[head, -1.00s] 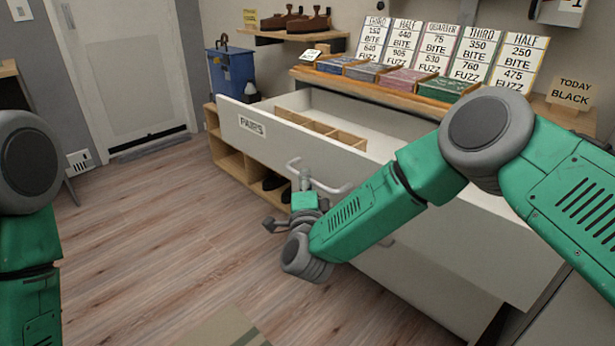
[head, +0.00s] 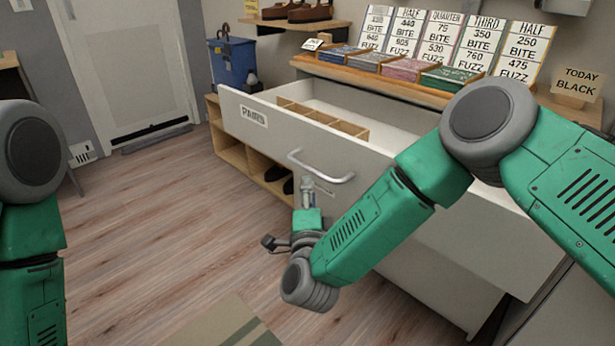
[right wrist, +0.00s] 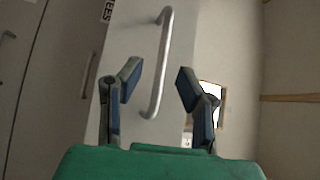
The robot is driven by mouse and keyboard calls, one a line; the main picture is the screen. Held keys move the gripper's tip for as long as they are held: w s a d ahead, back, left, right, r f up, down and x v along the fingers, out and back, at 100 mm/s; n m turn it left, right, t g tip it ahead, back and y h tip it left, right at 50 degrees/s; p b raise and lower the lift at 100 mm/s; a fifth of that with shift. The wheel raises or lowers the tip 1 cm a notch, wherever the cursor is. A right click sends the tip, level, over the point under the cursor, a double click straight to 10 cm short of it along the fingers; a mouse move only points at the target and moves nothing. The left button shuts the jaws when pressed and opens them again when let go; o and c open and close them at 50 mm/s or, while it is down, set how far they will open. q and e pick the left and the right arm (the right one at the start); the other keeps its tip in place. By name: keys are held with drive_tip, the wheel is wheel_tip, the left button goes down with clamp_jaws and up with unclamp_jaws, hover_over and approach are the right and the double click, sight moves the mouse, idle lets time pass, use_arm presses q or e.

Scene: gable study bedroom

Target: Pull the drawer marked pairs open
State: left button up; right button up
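The drawer marked "PAIRS" (head: 232,120) stands pulled out well beyond the cabinet, with its inside showing. Its label (head: 253,117) is on the left of the white front. Its bar handle (head: 322,168) is free; it also shows in the right wrist view (right wrist: 163,62). My right gripper (head: 309,188) is just in front of and below the handle. In the right wrist view my right gripper (right wrist: 159,84) is open and empty, its two fingers apart on either side of the handle in the picture, the bar beyond them. My left arm shows at the left edge, but its gripper is out of view.
Wooden dividers (head: 322,119) sit inside the drawer. A low wooden shoe rack (head: 232,152) stands to the left, with dark shoes in it. A blue bin (head: 232,62) stands behind. The floor left of the drawer is clear, with a rug (head: 222,325) at the bottom.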

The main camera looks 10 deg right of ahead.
drive_tip(key=s, duration=0.5)
drive_tip(key=shift+a+f, duration=0.25)
drive_tip(key=shift+f, duration=0.15)
drive_tip(key=s+d+f+n+g+y+p, duration=0.55)
drive_tip(key=s+f+n+g, duration=0.35)
drive_tip(key=s+f+n, duration=0.35)
drive_tip(key=s+d+n+g+h+p, duration=0.1)
drive_tip(key=s+d+n+g+p, duration=0.1)
drive_tip(key=s+d+g, duration=0.3)
drive_tip(key=s+d+n+g+h+p, duration=0.2)
drive_tip(key=s+d, duration=0.9)
drive_tip(key=s, duration=0.6)
drive_tip(key=n+g, duration=0.1)
drive_tip(key=g, duration=0.1)
drive_tip(key=shift+f+n+g, duration=0.35)
drive_tip(key=shift+g, duration=0.05)
